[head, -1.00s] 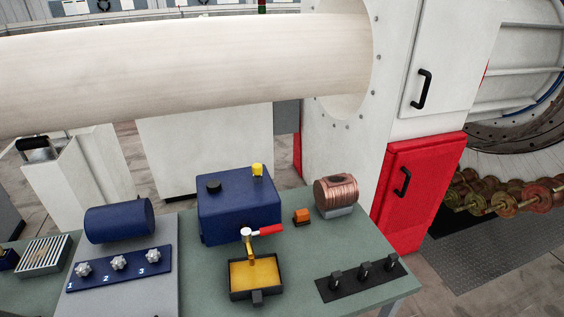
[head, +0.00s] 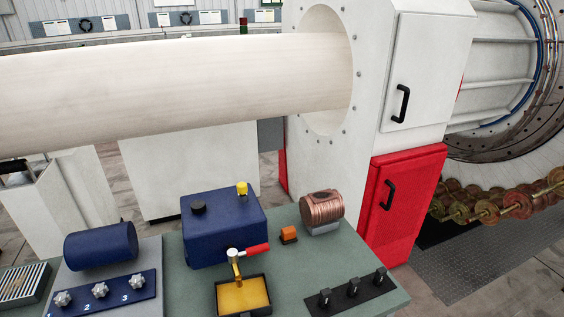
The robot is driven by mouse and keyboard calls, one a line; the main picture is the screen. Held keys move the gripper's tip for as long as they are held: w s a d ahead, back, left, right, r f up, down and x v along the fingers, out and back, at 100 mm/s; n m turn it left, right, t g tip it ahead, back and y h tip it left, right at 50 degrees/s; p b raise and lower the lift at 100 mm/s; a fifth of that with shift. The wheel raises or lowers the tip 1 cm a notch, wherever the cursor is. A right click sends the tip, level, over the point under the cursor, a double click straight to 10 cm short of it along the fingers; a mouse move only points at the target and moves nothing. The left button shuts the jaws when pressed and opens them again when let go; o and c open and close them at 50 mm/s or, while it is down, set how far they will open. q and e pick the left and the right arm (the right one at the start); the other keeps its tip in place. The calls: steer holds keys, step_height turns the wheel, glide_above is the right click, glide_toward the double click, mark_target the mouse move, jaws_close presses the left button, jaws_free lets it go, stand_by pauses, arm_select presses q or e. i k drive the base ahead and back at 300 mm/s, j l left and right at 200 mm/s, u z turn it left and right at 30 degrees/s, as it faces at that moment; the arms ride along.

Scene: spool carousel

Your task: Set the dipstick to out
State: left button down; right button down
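The blue tank (head: 222,228) stands on the green table. A yellow knob (head: 242,188), which looks like the dipstick's handle, sits low on the right side of its top; no rod shows below it. A black cap (head: 198,207) is on the left of the tank's top. A valve with a red lever (head: 257,249) is on the tank's front, above a tray of yellow liquid (head: 243,294). Neither of my grippers is in view.
A large white pipe (head: 170,85) runs across behind the tank. A red cabinet (head: 403,205) stands at right.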

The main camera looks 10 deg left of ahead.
mark_target(241, 187)
steer(key=i+j+z, duration=0.25)
steer(key=i+j, duration=0.15)
steer(key=i+j+z, duration=0.3)
steer(key=i+j, duration=0.1)
steer(key=j, duration=0.1)
